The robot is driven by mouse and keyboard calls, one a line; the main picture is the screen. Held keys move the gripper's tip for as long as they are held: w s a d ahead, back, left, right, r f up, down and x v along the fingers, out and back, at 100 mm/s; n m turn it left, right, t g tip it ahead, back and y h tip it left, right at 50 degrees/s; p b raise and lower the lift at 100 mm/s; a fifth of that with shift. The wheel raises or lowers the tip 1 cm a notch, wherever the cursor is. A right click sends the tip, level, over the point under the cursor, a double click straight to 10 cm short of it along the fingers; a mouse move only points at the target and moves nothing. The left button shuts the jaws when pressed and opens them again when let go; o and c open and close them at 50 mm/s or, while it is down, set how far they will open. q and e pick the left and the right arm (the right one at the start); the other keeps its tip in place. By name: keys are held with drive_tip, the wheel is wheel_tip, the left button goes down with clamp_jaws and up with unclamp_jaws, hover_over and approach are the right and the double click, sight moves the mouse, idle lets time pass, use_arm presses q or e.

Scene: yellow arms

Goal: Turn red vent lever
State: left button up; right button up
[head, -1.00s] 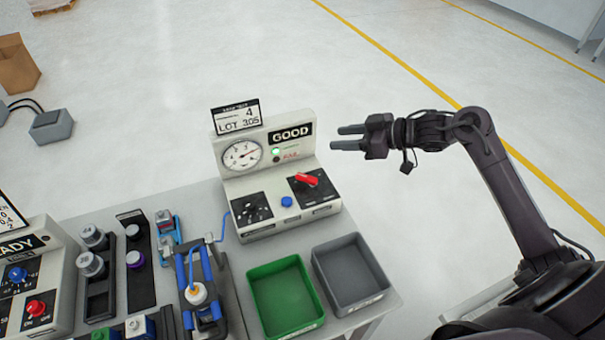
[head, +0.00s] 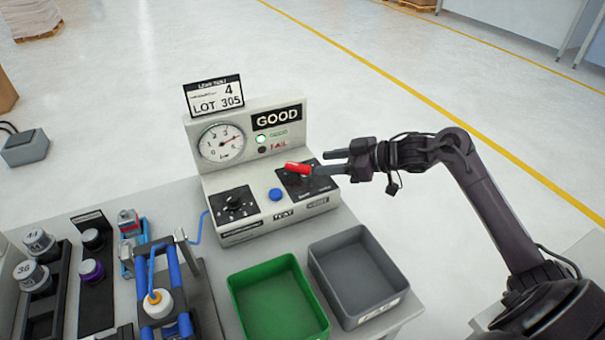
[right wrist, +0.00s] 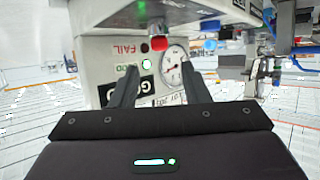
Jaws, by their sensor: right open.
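The red vent lever (head: 298,168) sits on a black dial plate at the right of the grey test box (head: 225,183). It points left in the head view. My right gripper (head: 323,163) is open and empty, reaching in from the right. Its fingertips are just right of the lever and partly cover the plate in the head view. In the right wrist view the red lever (right wrist: 159,43) shows ahead, between the two spread fingers (right wrist: 160,82), and appears apart from them. My left gripper is out of view.
The box carries a gauge (head: 221,142), a lit green light, a blue button (head: 276,194) and a black knob (head: 235,203). A green tray (head: 236,312) and a grey tray (head: 318,280) stand in front. A fixture with blue parts (head: 183,284) is at left.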

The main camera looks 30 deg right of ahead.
sight(298, 165)
drive_tip(key=p+x, duration=0.1)
drive_tip(key=x, duration=0.6)
drive_tip(key=shift+w+a+f, duration=0.1)
drive_tip(key=shift+w, duration=0.05)
clamp_jaws()
